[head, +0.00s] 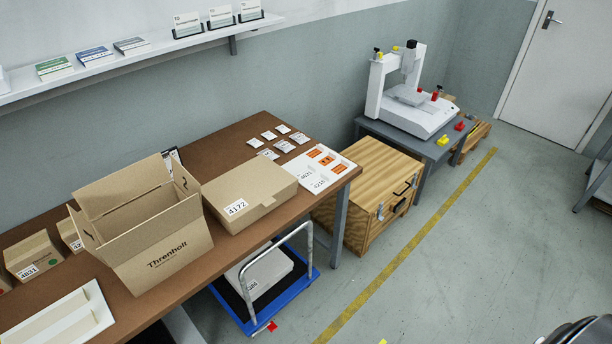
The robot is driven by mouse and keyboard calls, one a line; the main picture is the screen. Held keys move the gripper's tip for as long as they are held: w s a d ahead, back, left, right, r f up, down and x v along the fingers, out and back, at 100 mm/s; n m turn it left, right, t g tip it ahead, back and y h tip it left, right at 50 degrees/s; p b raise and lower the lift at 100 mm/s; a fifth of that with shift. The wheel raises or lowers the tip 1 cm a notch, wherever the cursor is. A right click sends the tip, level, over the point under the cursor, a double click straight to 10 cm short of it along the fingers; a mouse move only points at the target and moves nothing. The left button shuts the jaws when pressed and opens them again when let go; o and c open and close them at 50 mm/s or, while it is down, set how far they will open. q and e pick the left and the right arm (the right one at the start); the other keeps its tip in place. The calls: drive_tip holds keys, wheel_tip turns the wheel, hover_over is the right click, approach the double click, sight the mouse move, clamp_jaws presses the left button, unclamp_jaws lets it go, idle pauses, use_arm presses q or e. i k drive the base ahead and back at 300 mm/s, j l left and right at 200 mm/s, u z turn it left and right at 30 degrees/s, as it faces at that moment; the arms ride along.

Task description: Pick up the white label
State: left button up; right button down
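A white sheet (343,167) lies at the right end of the brown table, with orange labels (327,160) on its far half. White labels with printed numbers show on its near-left half: one reads about 4831 (306,175), another about 4218 (318,186). Another white label, 4172 (236,207), is on the closed cardboard box (262,190). I cannot tell which white label is meant. Neither of my grippers can be made out in the head view.
An open Threnholt carton (165,250) stands on the table (215,156), left of the closed box. Several small white packets (269,135) lie behind the sheet. A blue trolley (262,315) stands below the table edge. The floor (440,270) at right is mostly clear.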

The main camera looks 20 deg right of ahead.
sight(309, 171)
drive_tip(key=i+l+u, duration=0.15)
drive_tip(key=l+u, duration=0.15)
drive_tip(key=u, duration=0.15)
drive_tip(key=l+u, duration=0.45)
drive_tip(key=i+j, duration=0.05)
drive_tip(key=j, duration=0.05)
